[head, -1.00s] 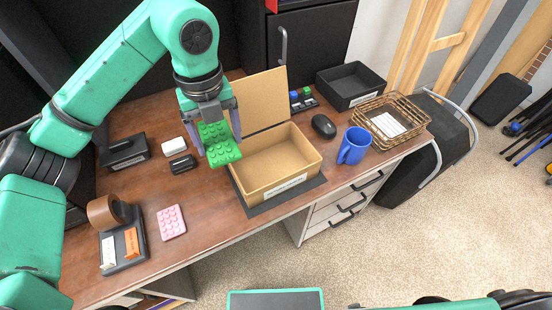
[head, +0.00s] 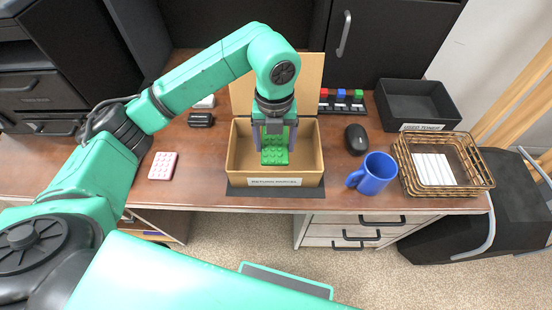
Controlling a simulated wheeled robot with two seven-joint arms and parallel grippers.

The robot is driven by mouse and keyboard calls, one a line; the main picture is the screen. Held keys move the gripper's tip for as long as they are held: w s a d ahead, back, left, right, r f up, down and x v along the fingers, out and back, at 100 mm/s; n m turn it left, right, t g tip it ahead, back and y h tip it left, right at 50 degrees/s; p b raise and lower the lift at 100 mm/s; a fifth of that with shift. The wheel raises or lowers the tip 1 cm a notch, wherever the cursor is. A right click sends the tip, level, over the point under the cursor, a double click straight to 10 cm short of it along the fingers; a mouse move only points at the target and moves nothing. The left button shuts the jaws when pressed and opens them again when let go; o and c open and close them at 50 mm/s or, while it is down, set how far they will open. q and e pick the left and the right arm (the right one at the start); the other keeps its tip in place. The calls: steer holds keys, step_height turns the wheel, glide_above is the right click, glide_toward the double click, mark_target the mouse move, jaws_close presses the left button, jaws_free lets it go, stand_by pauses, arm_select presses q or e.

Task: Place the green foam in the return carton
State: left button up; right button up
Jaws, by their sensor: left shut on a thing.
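The green foam (head: 274,157) is a bright green studded block. My left gripper (head: 274,138) is shut on it and points down, with a finger on each side. The return carton (head: 306,168) is an open tan box with a label on its front wall and its lid raised at the back. The foam and fingertips show within the carton's opening; I cannot tell whether the foam touches the carton's floor. My right gripper is not in view.
A blue mug (head: 376,174), a black mouse (head: 356,139) and a wicker basket (head: 482,178) stand right of the carton. A black tray (head: 415,104) is behind them. A pink studded pad (head: 162,166) lies left, with bare desk between it and the carton.

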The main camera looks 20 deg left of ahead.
mark_target(275, 147)
arm_select(q)
step_height(275, 147, down, 8)
steer(key=shift+r, duration=0.2)
steer(key=o, duration=1.2)
steer(key=shift+c, duration=0.2)
step_height(275, 147, up, 12)
steer(key=shift+r+b, duration=0.25)
steer(key=shift+b, duration=0.1)
